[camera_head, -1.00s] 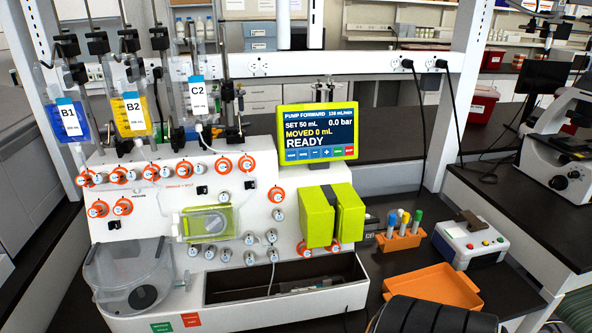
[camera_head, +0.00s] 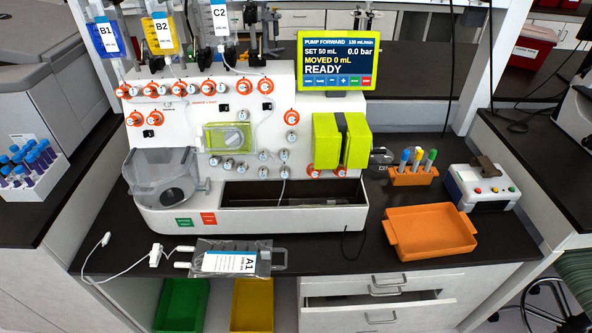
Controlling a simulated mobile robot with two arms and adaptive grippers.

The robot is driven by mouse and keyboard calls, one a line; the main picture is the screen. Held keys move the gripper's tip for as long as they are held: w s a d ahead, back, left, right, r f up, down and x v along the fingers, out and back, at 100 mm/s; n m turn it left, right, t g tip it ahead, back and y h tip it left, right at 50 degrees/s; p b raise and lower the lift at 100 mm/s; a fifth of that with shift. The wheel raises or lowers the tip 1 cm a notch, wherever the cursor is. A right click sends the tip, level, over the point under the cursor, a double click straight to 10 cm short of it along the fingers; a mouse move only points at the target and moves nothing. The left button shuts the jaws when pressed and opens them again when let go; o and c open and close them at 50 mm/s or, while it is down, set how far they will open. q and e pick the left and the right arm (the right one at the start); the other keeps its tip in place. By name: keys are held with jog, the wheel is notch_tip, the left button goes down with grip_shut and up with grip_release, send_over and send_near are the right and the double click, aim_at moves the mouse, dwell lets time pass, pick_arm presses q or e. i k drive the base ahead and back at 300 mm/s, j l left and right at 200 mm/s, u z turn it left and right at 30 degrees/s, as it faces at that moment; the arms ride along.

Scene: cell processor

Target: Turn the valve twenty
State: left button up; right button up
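The white cell processor (camera_head: 270,222) stands on the dark bench. Its front carries several round valves with orange rings, such as the one at the upper right (camera_head: 292,117), and several plain grey valves, such as one low at the right (camera_head: 284,155). Their number labels are too small to read, so I cannot tell which is valve twenty. The screen (camera_head: 331,60) reads PUMP FORWARD, SET 50 mL, MOVED 0 mL, READY, 0.0 bar. Neither of my grippers is in view.
A bag labelled A1 (camera_head: 235,261) with tubing lies at the bench's front. An orange tray (camera_head: 432,232), a tube rack (camera_head: 412,177) and a small white device (camera_head: 482,188) are to the right. A drawer (camera_head: 380,308) below is partly open.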

aim_at(284, 173)
jog(key=i+l+u, duration=0.6)
jog(key=l, duration=0.4)
jog(key=i, duration=0.1)
